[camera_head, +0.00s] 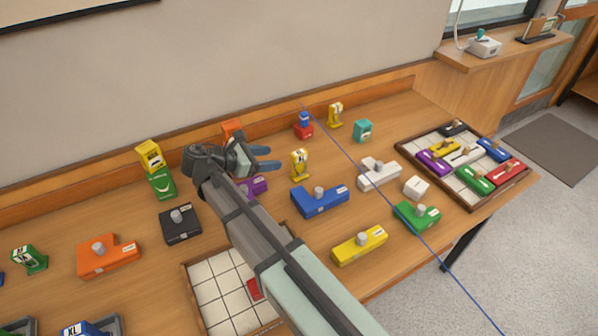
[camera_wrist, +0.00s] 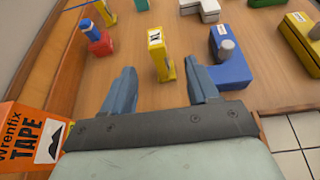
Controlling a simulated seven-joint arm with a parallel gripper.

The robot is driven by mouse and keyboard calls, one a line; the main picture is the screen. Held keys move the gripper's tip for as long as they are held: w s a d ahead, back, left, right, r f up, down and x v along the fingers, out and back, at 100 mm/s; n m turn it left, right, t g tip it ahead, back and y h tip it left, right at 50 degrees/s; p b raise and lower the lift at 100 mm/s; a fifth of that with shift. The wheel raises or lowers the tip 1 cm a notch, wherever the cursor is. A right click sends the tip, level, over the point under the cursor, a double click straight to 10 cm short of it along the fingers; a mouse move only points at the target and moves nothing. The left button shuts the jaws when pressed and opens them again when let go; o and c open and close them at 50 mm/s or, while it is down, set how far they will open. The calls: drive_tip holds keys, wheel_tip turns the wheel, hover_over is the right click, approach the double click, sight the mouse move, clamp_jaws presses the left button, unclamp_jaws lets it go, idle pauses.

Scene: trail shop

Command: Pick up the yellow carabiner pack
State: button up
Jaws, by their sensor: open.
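An upright yellow pack (camera_head: 300,163) with a dark mark stands mid-table. It also shows in the wrist view (camera_wrist: 164,60), with a white label on top, ahead of and between my fingertips. My gripper (camera_head: 268,157) is open and empty, its blue fingers pointing at this pack from the left without closing on it. My gripper's two fingers also show in the wrist view (camera_wrist: 160,70). Another yellow pack (camera_head: 335,115) stands farther back, and a third yellow pack (camera_head: 150,156) sits on a green box at the left. The labels are too small to tell which holds carabiners.
An orange tape box (camera_wrist: 25,140) is close at my gripper's left. A red block with a blue top (camera_head: 304,127) stands behind the pack, a blue block (camera_head: 320,201) in front. A purple block (camera_head: 255,188) is partly hidden by my arm. A tiled tray (camera_head: 408,147) is at right.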

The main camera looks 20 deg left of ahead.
sight(303, 154)
drive_tip(key=shift+n, duration=0.3)
drive_tip(key=x, duration=1.3)
drive_tip(key=shift+w+d, duration=0.1)
drive_tip(key=shift+w, duration=0.3)
drive_tip(key=shift+c, duration=0.4)
clamp_jaws()
